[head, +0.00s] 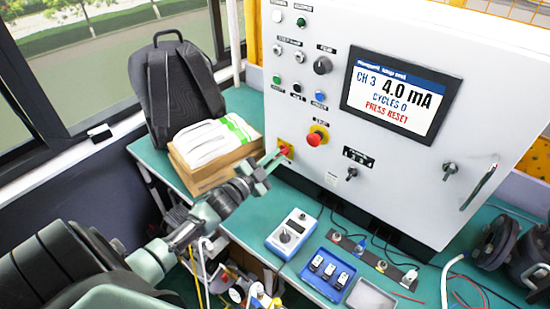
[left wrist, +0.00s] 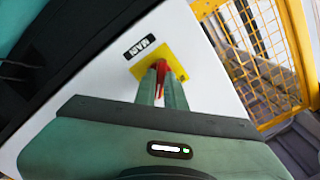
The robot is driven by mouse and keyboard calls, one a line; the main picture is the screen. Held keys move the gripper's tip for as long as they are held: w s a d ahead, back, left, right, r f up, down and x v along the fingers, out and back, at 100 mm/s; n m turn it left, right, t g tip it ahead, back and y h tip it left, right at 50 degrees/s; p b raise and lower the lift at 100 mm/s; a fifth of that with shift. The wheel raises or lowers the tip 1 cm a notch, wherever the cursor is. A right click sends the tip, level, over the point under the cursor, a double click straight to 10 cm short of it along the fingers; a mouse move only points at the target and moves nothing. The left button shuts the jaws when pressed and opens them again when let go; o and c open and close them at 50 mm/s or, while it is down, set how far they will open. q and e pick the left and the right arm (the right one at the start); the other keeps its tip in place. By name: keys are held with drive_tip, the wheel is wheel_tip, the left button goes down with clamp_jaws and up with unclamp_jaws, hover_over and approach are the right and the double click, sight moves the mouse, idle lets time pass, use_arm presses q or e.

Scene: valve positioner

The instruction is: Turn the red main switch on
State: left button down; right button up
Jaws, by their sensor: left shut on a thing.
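The red main switch (head: 285,151) sits on a yellow plate at the lower left of the white cabinet's front. In the left wrist view the red switch (left wrist: 162,66) shows between my fingers, on its yellow plate (left wrist: 182,59) beside a black label reading MAIN (left wrist: 139,47). My left gripper (head: 273,158) reaches in from the left and is shut on the switch handle; it also shows in the left wrist view (left wrist: 162,78). The fingers hide part of the handle, so its exact turn angle is hard to tell. My right gripper is not in view.
The white cabinet (head: 460,100) has a lit screen (head: 400,92) reading "4.0 mA" and "PRESS RESET". A red emergency knob (head: 315,139) is close right of the switch. A cardboard box (head: 205,172) and backpack (head: 183,90) stand left; a blue meter (head: 292,234) lies below.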

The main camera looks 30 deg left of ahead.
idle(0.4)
use_arm(q)
drive_tip(key=c, duration=1.5)
unclamp_jaws()
drive_tip(key=shift+s, duration=0.1)
drive_tip(key=shift+s+f, duration=0.1)
drive_tip(key=shift+s, duration=0.2)
drive_tip(key=s, duration=0.2)
drive_tip(key=s+b, duration=0.1)
drive_tip(key=s, duration=0.4)
drive_tip(key=shift+a, duration=0.3)
